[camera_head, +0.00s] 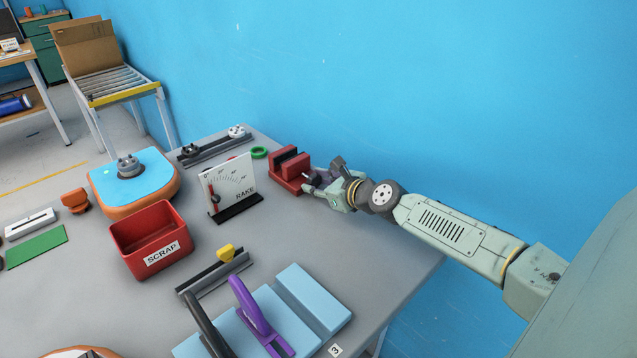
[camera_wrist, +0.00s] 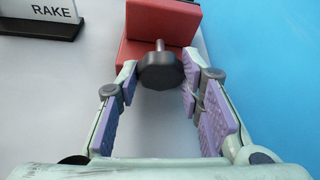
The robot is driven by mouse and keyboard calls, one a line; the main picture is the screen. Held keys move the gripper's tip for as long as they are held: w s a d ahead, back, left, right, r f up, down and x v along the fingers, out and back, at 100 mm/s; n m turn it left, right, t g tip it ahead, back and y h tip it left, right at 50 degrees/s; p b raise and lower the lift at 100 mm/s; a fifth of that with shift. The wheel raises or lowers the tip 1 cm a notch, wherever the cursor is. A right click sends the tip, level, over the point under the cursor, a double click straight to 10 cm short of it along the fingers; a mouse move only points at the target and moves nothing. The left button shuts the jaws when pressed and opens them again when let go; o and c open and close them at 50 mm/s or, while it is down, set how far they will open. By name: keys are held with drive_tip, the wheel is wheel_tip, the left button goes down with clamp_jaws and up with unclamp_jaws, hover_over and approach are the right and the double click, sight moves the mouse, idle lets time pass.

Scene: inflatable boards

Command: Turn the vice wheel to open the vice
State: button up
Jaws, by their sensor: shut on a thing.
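The red vice (camera_head: 285,182) stands on the grey table near the blue wall; it also shows at the top of the wrist view (camera_wrist: 162,22). Its two upright red blocks sit close together, and I cannot tell how wide the gap is. The dark round vice wheel (camera_wrist: 160,73) sits on a short shaft facing my gripper. My gripper (camera_head: 311,184) reaches in from the right. In the wrist view its fingers (camera_wrist: 158,88) are shut on the wheel, one on each side. In the head view the wheel is mostly hidden by the fingers.
A white gauge marked RAKE (camera_head: 230,182) stands left of the vice, on a black base. A red SCRAP bin (camera_head: 150,238) and a blue-topped orange board (camera_head: 133,180) are further left. The blue wall (camera_head: 400,90) is close to my arm.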

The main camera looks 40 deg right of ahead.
drive_tip(key=n+h, duration=0.1)
drive_tip(key=n, duration=0.1)
drive_tip(key=n+h, duration=0.1)
drive_tip(key=n, duration=0.1)
drive_tip(key=shift+a+t+h, duration=0.15)
drive_tip(key=shift+t+h, duration=0.15)
drive_tip(key=shift+t, duration=0.1)
idle(0.4)
drive_tip(key=o, duration=1.2)
drive_tip(key=shift+c, duration=0.2)
